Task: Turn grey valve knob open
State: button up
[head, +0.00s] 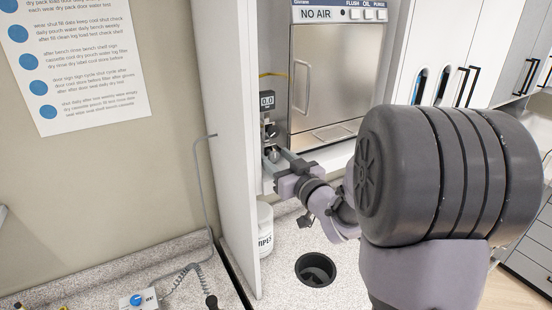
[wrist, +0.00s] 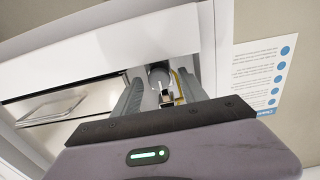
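The grey valve knob (head: 273,154) is small in the head view, below a 0.0 display (head: 267,101) beside the autoclave. In the wrist view a rounded grey part, apparently the knob (wrist: 158,76), shows beyond and between my fingers, with a small metal piece in front of it. My gripper (head: 277,162) is at the knob in the head view; its two fingers (wrist: 161,92) are apart, with gaps on both sides of the grey part. No clear contact shows. The knob's turn angle is too small to read.
The steel autoclave (head: 335,80) marked NO AIR stands behind. A white side panel (head: 233,130) is close left of my gripper. Below are a WIPES tub (head: 265,230) and a round counter hole (head: 315,269). A blue dial box (head: 138,300) is at lower left.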

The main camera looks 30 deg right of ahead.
grip_shut()
jog(key=shift+f+b, duration=0.1)
jog(key=shift+b, duration=0.4)
jog(key=n+b, duration=0.3)
jog(key=b, duration=0.1)
jog(key=shift+f+b, duration=0.2)
jog(key=shift+b, duration=0.2)
jog(key=n+b, duration=0.5)
jog(key=b, duration=0.2)
jog(key=n+b, duration=0.4)
jog(key=n, duration=0.1)
jog(key=shift+a, duration=0.1)
jog(key=n+b, duration=0.4)
jog(key=shift+r+n, duration=0.15)
jog(key=shift+n, duration=0.25)
